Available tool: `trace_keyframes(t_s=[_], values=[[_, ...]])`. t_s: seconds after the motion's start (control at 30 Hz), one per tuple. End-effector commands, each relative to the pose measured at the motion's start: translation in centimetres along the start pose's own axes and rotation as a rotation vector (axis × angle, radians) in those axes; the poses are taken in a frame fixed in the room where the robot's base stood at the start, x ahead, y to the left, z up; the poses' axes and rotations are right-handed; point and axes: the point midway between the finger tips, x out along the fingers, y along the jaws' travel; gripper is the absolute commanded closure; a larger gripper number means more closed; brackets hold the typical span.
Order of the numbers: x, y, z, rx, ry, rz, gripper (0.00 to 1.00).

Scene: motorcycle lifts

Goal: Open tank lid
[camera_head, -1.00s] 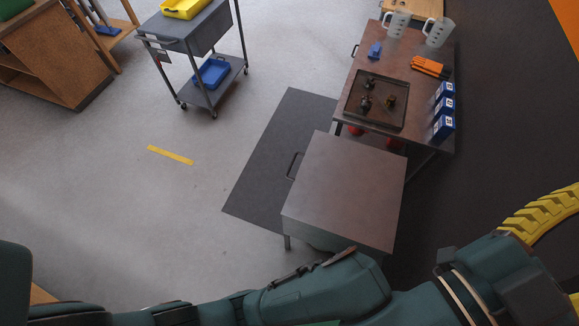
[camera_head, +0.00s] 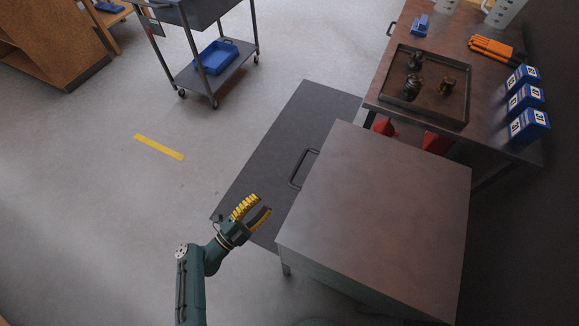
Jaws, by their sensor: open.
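The tank (camera_head: 345,288) is a low box on legs at the right of centre. Its lid (camera_head: 385,215) is a flat brown metal plate that lies level over the top. A dark bar handle (camera_head: 303,168) stands out at the lid's left edge. My gripper (camera_head: 257,206), with yellow-ribbed fingers, is open and empty. It is to the left of the tank in the picture, below and left of the handle and apart from it. My teal arm comes up from the bottom edge.
A workbench (camera_head: 385,92) behind the tank carries a tray (camera_head: 440,113) of dark parts, blue boxes (camera_head: 527,125) and orange tools (camera_head: 497,48). Red items (camera_head: 435,142) show under it. A dark mat (camera_head: 285,140) lies left of the tank. Open floor extends left to a cart (camera_head: 197,85).

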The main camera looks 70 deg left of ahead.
Motion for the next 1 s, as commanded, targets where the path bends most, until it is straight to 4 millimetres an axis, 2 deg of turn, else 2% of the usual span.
trace_keyframes(t_s=[0.17, 0.5, 0.7, 0.83, 1.0], values=[[2.3, -0.1, -0.2, 0.003, 0.010, 0.004, 0.59], [10.6, -0.1, -0.2, 0.003, 0.011, 0.001, 0.59], [14.7, -0.1, -0.2, 0.003, 0.008, 0.000, 0.59], [16.1, -0.2, -0.2, 0.002, 0.005, 0.000, 0.59], [16.4, -0.2, -0.2, 0.002, 0.003, 0.000, 0.59]])
